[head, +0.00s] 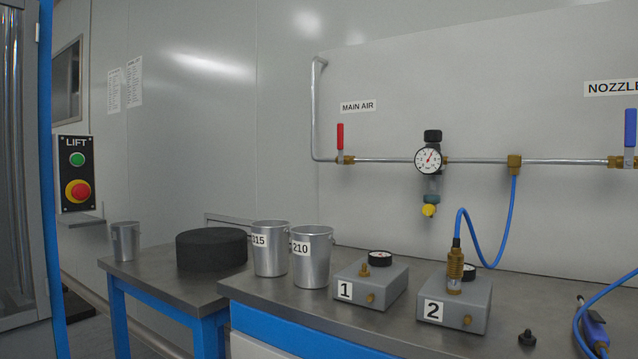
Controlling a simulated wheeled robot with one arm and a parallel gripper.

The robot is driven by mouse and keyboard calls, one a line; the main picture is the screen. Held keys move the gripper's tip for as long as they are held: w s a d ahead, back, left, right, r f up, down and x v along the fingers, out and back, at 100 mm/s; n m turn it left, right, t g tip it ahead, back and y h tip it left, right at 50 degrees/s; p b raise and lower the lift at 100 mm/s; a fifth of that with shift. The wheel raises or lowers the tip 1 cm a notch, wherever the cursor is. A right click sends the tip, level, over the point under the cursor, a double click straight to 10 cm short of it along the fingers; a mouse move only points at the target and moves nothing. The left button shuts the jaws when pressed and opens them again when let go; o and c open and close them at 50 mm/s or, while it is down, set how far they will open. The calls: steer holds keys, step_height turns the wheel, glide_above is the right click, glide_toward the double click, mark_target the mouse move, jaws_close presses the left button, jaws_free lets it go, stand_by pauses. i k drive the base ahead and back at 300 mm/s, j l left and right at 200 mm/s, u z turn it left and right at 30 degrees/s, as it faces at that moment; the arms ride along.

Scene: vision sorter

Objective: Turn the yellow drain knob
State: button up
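The yellow drain knob (429,210) is at the bottom of the pressure regulator on the wall panel. Above it are a clear-looking bowl (433,186), a round gauge (428,160) and a black top knob (432,136). The regulator sits in the metal air pipe (385,160), between the red MAIN AIR lever (340,136) and a brass fitting with a blue hose. Nothing blocks the view of the knob. My gripper is not in view.
Below stands a metal bench (390,325) with grey box 1 (372,283), grey box 2 (455,300) and cups labelled 315 (270,255) and 210 (311,265). A blue hose (505,230) hangs right of the regulator. A LIFT panel (75,172) is at left.

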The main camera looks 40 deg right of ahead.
mark_target(428, 210)
steer(key=z, duration=1.85)
